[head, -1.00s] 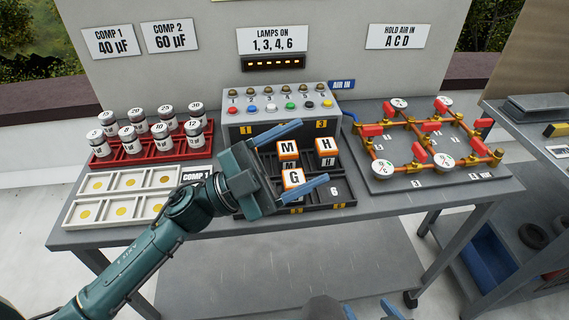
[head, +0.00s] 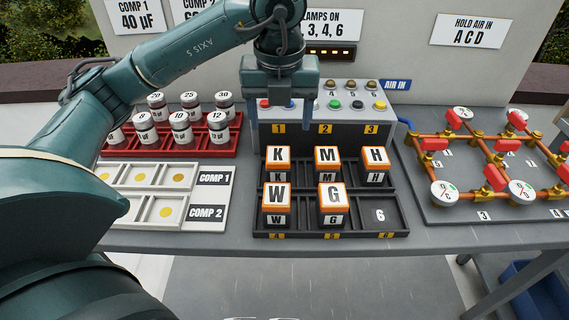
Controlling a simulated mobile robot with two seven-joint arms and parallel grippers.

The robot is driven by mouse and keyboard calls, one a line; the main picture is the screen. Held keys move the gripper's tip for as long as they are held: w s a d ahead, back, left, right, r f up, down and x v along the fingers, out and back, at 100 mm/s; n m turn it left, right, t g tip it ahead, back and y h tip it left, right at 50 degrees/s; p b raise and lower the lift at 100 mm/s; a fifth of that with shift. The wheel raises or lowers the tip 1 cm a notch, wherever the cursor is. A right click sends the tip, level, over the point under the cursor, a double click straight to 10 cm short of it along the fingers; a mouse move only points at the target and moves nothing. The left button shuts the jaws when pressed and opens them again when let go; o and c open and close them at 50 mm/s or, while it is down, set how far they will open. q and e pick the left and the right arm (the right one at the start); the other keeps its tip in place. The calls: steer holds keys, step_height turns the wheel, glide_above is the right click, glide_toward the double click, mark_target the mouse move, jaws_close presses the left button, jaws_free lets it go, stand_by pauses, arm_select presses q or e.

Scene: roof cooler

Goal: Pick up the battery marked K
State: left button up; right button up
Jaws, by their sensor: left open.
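The battery marked K (head: 277,159) is a dark block with an orange-edged white top. It stands upright in the back left compartment, numbered 1, of the black battery tray (head: 395,231). My left gripper (head: 284,139) points down just above and behind K, with its two blue fingers apart and nothing between them. It is apart from the battery as far as I can tell. Battery M (head: 327,159) stands right of K, H (head: 375,160) is at the back right, W (head: 276,197) is in front of K, and G (head: 332,197) is right of W. My right gripper is out of view.
Compartment 6 (head: 380,214) is empty. The switch box (head: 400,118) with coloured buttons stands behind the tray. The red rack of capacitors (head: 225,140) and white COMP trays (head: 209,196) are at left. The copper pipe manifold (head: 470,148) is at right.

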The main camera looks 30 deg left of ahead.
mark_target(277, 155)
arm_select(q)
steer(key=f, duration=0.4)
steer(key=f+b, duration=0.1)
steer(key=f, duration=0.1)
steer(key=shift+w+a, duration=0.15)
steer(key=shift+w, duration=0.1)
steer(key=f, duration=0.4)
steer(key=shift+s+a+f, duration=0.15)
steer(key=shift+a+f, duration=0.05)
steer(key=shift+a, duration=0.1)
steer(key=shift+f, duration=0.35)
steer(key=c, duration=1.3)
steer(key=shift+r, duration=0.1)
